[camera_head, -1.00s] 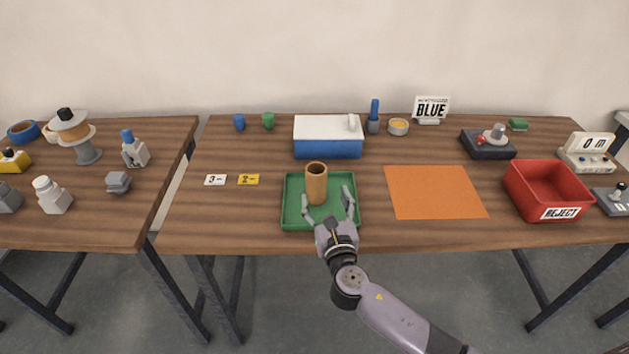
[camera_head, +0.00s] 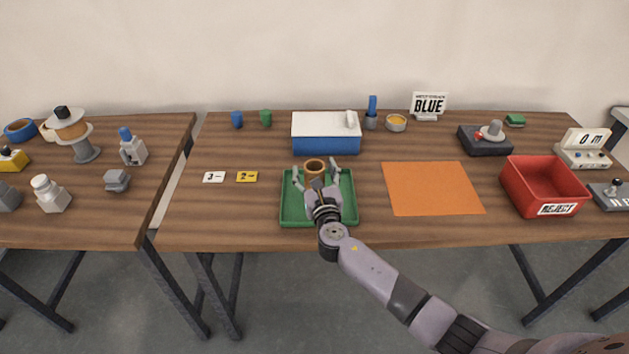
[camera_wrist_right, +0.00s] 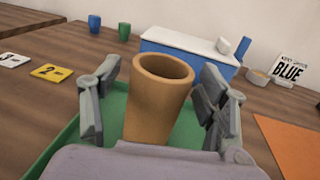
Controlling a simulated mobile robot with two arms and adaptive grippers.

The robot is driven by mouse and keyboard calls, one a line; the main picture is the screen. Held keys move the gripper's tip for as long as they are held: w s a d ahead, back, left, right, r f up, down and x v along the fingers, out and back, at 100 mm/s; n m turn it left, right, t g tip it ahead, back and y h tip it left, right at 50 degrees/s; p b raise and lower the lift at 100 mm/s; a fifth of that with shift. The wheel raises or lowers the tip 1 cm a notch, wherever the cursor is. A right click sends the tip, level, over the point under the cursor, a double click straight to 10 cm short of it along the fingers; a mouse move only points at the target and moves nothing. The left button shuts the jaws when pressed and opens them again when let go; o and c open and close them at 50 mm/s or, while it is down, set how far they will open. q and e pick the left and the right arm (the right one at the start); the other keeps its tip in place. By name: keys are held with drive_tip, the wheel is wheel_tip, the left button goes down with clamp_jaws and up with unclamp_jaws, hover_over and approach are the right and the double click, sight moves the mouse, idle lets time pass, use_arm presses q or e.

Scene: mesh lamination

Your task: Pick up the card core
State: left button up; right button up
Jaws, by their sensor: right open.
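The card core is a brown hollow cardboard tube (camera_head: 315,167) standing upright in the green tray (camera_head: 287,216). In the right wrist view the core (camera_wrist_right: 157,105) stands between the two fingers, its open top facing up. My right gripper (camera_head: 316,178) is open, with a finger on each side of the core. In the right wrist view a gap shows between the core and the right finger of the gripper (camera_wrist_right: 160,108). In the head view the gripper hides the core's lower part. My left gripper is not in view.
A blue box with a white lid (camera_head: 325,138) stands behind the tray. Number cards 3 (camera_head: 213,177) and 2 (camera_head: 247,177) lie left of the tray. An orange sheet (camera_head: 432,188) and a red reject bin (camera_head: 543,188) are to the right.

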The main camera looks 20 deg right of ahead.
drive_tip(key=shift+c, duration=0.3)
drive_tip(key=c, duration=1.2)
